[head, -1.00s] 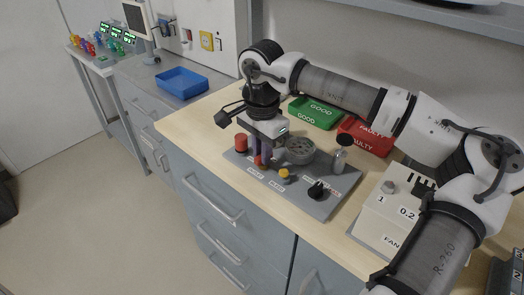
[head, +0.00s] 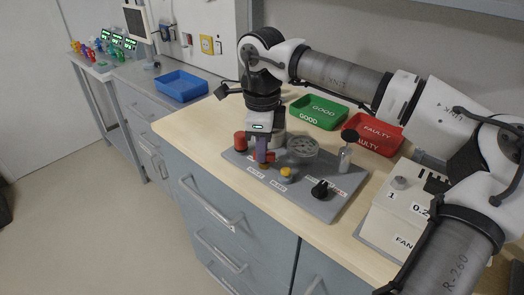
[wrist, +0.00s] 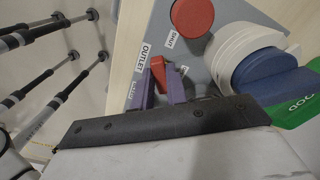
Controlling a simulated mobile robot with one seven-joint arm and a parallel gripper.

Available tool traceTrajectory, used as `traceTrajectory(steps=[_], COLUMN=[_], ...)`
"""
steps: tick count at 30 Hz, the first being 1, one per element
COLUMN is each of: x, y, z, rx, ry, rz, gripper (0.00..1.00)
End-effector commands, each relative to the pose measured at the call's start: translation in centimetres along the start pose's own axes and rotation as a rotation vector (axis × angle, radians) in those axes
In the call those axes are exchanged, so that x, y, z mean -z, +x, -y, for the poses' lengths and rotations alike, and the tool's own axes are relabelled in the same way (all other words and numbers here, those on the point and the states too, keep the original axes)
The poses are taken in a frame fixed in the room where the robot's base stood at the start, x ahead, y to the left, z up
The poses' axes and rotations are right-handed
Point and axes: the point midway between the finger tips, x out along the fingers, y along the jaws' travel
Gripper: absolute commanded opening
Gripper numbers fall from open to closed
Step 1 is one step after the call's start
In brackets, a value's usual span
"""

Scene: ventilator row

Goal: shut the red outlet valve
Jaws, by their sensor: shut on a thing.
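The red outlet valve handle (wrist: 173,77) shows between the purple fingers in the wrist view, beside the printed word OUTLET. My gripper (head: 262,160) points down over the grey panel (head: 319,207) and is shut on this handle. In the head view a bit of the red handle (head: 270,157) shows beside the fingers; the rest is hidden. In the wrist view the gripper's fingers (wrist: 160,84) stand close around the red piece. The word SHUT is printed between the handle and a round red knob (wrist: 193,16). The handle's exact angle is hard to tell.
The red knob (head: 240,140) stands left of the gripper. Green (head: 318,112) and red (head: 375,133) trays lie behind.

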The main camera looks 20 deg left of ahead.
Motion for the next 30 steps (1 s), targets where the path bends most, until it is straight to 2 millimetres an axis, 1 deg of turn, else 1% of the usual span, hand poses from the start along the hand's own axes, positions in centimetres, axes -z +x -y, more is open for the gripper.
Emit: traceTrajectory(steps=[6, 15, 21, 30], x=[0.03, 0.07, 0.08, 0.09], y=[0.06, 0.03, -0.02, -0.08], z=[0.16, 0.25, 0.32, 0.35], rx=[0.002, 0.002, 0.002, 0.002], ry=[0.203, 0.438, 0.540, 0.607], rz=[0.000, 0.000, 0.000, 0.001], gripper=[0.00, 0.00, 0.00, 0.00])
